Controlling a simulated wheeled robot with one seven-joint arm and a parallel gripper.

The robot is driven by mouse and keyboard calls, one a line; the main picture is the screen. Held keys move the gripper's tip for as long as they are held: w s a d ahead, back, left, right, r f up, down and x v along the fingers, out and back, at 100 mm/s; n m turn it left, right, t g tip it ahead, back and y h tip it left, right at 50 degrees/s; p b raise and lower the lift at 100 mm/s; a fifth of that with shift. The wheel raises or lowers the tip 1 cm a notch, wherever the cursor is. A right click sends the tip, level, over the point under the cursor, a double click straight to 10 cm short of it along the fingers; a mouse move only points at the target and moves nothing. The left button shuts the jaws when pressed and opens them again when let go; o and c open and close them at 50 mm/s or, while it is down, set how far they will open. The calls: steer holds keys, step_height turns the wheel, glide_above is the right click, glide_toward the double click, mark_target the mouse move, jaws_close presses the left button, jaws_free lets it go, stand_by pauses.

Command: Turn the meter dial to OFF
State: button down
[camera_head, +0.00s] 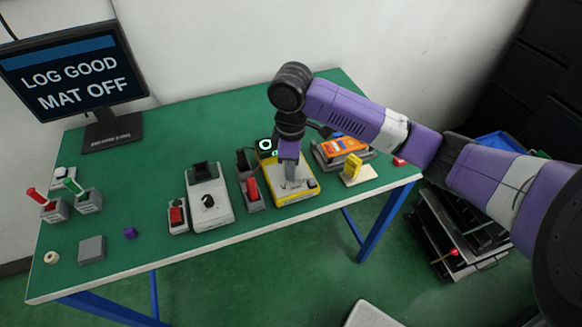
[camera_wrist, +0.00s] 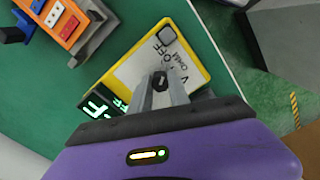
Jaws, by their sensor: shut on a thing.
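The meter (camera_head: 296,196) is a yellow-framed box with a pale face, standing near the right front of the green table. My gripper (camera_head: 291,180) points down onto its face. In the wrist view the meter (camera_wrist: 196,60) shows printed marks, OFF among them, and a small grey square button. The black dial (camera_wrist: 160,76) sits between the fingertips of my gripper (camera_wrist: 161,84), which is shut on it. The fingers hide part of the dial, and I cannot tell which mark it points to. The meter's dark display (camera_wrist: 100,104) shows green lit characters, partly hidden.
An orange device (camera_head: 342,146) on a grey stand and a yellow block (camera_head: 354,169) stand right of the meter. A red-switch box (camera_head: 252,190) stands close on its left, then a grey box with a black knob (camera_head: 208,203). A monitor (camera_head: 75,77) reads "LOG GOOD MAT OFF".

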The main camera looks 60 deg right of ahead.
steer(key=shift+n, duration=1.2)
steer(key=c, duration=1.2)
jaws_free()
steer(key=shift+c, duration=0.2)
steer(key=shift+r, duration=0.1)
step_height(320, 180, up, 8)
steer(key=shift+f, duration=0.15)
